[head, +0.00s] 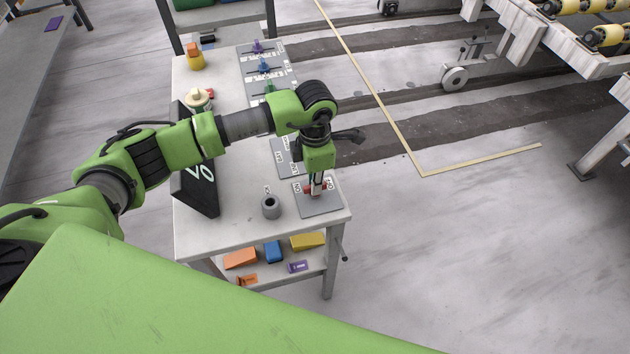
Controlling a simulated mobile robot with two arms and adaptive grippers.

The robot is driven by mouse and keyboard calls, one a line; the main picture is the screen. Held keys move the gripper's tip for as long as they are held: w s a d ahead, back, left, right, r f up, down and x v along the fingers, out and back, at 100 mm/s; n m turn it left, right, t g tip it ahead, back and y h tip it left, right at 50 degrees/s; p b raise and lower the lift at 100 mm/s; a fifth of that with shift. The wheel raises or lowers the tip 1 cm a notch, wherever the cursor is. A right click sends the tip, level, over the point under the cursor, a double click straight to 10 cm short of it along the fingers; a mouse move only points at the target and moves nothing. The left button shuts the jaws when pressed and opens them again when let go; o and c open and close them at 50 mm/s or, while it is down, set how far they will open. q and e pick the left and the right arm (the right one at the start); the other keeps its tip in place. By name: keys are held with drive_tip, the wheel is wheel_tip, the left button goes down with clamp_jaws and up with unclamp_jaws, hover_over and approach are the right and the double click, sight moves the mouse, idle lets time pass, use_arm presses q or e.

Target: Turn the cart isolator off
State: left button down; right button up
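The cart isolator shows as a red handle (308,189) on a grey plate (321,209) at the near right corner of the cart top. Small white labels sit on the plate beside the handle, too small to read. My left gripper (317,187) points down at the handle, with its fingertips at the handle's middle. Red shows on both sides of the fingers, and the rest of the handle is hidden. I cannot tell whether the fingers are closed on it. My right gripper is not in view.
A grey cylinder (271,207) stands left of the plate. Coloured valves (264,66) and an orange-yellow object (195,58) are farther back. Coloured blocks (272,251) lie on the lower shelf.

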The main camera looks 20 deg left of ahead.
use_arm(q)
drive_tip(key=n+b, duration=0.3)
drive_tip(key=n, duration=0.1)
drive_tip(key=shift+f, duration=0.15)
drive_tip(key=n+b, duration=0.3)
drive_tip(key=n, duration=0.2)
drive_tip(key=shift+n, duration=0.4)
drive_tip(key=n+b, duration=0.2)
drive_tip(key=n, duration=0.2)
drive_tip(key=shift+w+r+n+b, duration=0.15)
drive_tip(key=shift+n+b, duration=0.2)
drive_tip(key=shift+n, duration=0.65)
drive_tip(key=shift+s+r+n+b, duration=0.1)
drive_tip(key=shift+n+b, duration=0.25)
drive_tip(key=shift+n, duration=0.65)
drive_tip(key=c, duration=2.1)
unclamp_jaws()
drive_tip(key=shift+c, duration=0.2)
